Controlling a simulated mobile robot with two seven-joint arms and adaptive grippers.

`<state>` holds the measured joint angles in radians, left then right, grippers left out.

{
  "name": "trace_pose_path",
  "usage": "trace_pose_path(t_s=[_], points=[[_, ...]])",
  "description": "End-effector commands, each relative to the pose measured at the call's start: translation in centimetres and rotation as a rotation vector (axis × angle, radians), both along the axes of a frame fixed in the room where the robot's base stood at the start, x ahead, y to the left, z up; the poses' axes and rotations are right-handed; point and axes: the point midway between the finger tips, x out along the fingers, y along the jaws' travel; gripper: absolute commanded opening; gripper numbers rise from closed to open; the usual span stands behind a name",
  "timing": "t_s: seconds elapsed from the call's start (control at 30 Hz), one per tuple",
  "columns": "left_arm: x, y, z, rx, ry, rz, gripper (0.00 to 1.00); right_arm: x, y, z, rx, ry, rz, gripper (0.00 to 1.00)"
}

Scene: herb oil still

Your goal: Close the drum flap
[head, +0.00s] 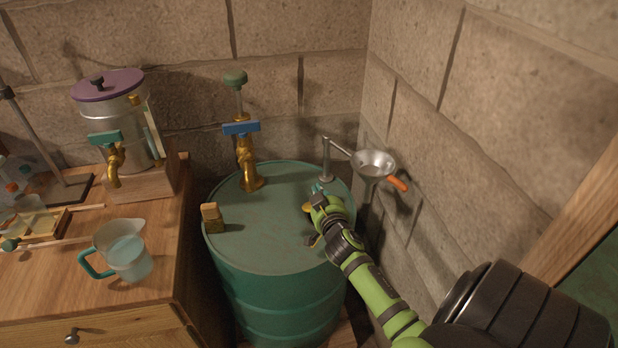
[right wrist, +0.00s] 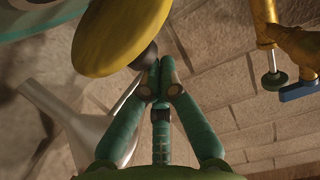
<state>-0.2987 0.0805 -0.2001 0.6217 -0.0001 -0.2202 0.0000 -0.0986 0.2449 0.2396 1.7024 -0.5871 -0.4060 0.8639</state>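The green drum (head: 265,232) stands in the corner between the wooden bench and the right wall. A yellow round flap (head: 307,207) shows partly on its lid, beside my right gripper (head: 318,189), which hides much of it. In the right wrist view the flap (right wrist: 118,36) is large and appears tilted, with a dark round knob (right wrist: 146,54) at its edge. My right gripper's fingertips (right wrist: 162,64) are together, just beside the knob; I cannot tell whether they touch it. Nothing shows between them. My left gripper is out of view.
A brass tap with a blue handle (head: 241,128) rises from the drum lid. A small wooden block (head: 211,216) sits at its left. A metal funnel (head: 374,164) with an orange end hangs on a bracket behind my gripper. A jug (head: 124,252) stands on the bench (head: 150,300).

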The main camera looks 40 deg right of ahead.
Motion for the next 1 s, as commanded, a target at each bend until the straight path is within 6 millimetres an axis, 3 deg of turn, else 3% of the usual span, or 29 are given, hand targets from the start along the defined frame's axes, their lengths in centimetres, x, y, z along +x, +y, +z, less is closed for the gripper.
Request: trace_pose_path(t_s=[0.03,0.2,1.0], points=[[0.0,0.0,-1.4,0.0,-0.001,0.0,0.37,-0.4,0.2,-1.0,-0.004,-0.015,-0.002,0.0],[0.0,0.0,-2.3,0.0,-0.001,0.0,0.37,-1.4,0.8,-1.4,-0.003,-0.007,-0.001,0.0],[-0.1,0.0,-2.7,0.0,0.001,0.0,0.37,-2.7,1.5,-2.8,-0.004,-0.006,0.0,0.0]])
